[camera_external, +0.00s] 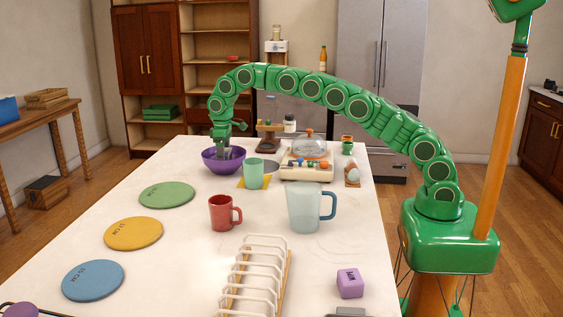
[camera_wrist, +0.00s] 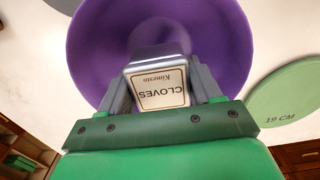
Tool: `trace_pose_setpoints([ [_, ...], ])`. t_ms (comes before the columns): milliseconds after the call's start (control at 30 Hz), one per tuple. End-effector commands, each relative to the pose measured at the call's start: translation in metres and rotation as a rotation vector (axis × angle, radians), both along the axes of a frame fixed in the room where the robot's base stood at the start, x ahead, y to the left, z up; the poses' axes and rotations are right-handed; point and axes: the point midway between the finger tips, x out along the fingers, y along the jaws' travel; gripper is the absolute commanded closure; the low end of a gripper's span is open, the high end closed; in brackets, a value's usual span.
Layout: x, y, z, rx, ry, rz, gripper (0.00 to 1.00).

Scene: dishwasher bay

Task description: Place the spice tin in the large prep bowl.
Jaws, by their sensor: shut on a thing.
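The spice tin (camera_wrist: 158,85) shows in the wrist view as a grey tin with a label reading CLOVES. My gripper (camera_wrist: 160,92) is shut on it, with one finger on each side. The large prep bowl (camera_wrist: 88,55) is purple and round, and it lies behind the tin in the wrist view. In the external view the bowl (camera_external: 210,164) stands toward the far left of the white table, and my gripper (camera_external: 223,154) points down into its opening. The tin's lower end and its contact with the bowl cannot be made out.
A green cup (camera_external: 254,174) stands right of the bowl. A green disc (camera_external: 167,195) lies in front of it, left of a red mug (camera_external: 221,213). A large clear mug (camera_external: 304,208) and a white rack (camera_external: 255,275) stand nearer. A tray (camera_external: 306,172) with a glass lid sits farther right.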

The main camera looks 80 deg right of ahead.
Motion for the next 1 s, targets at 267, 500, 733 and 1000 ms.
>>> trace_pose_setpoints([
  [267, -0.001, 0.000, -0.026, 0.001, 0.003, 0.000, 0.68],
  [500, -0.001, 0.000, -0.030, 0.000, 0.002, 0.000, 0.68],
  [733, -0.001, 0.000, -0.033, 0.000, 0.003, 0.000, 0.68],
  [1000, -0.001, 0.000, -0.033, 0.000, 0.002, 0.000, 0.26],
])
